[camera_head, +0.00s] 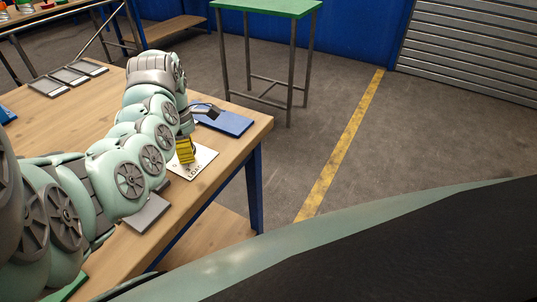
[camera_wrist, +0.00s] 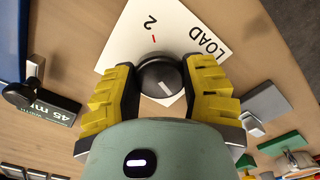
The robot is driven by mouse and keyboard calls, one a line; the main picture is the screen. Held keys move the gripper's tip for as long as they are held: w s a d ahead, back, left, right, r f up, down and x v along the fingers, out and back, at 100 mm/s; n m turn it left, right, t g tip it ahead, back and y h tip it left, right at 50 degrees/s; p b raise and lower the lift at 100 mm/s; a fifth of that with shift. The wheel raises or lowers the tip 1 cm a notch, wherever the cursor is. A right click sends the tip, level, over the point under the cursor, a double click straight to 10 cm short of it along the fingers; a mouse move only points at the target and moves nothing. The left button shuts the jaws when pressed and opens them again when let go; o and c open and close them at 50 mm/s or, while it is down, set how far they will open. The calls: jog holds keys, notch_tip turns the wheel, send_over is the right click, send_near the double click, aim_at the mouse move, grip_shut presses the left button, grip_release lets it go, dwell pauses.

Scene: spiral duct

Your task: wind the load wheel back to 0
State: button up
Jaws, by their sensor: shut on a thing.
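The load wheel (camera_wrist: 158,72) is a round black knob with a short white line on its face, set on a white plate (camera_wrist: 192,28). The plate reads LOAD and 2, with a small red mark between the 2 and the wheel. The white line sits on the side of the face away from the red mark. My gripper (camera_wrist: 160,78) has its yellow fingers on both sides of the wheel, shut on it. In the head view my gripper (camera_head: 185,150) is over the white plate (camera_head: 203,164), and my arm hides the wheel. No 0 can be read.
A blue board (camera_head: 228,122) with a dark piece lies behind the plate, near the wooden table's right edge. In the wrist view a dark 45 mm block (camera_wrist: 50,107) is left; a grey block (camera_wrist: 266,103) and green block (camera_wrist: 281,143) are right. A grey slab (camera_head: 147,214) lies in front.

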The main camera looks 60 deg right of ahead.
jog(key=o, duration=1.3)
jog(key=shift+c, duration=0.2)
jog(key=shift+r, duration=0.1)
notch_tip(320, 180, up, 12)
dwell(0.5)
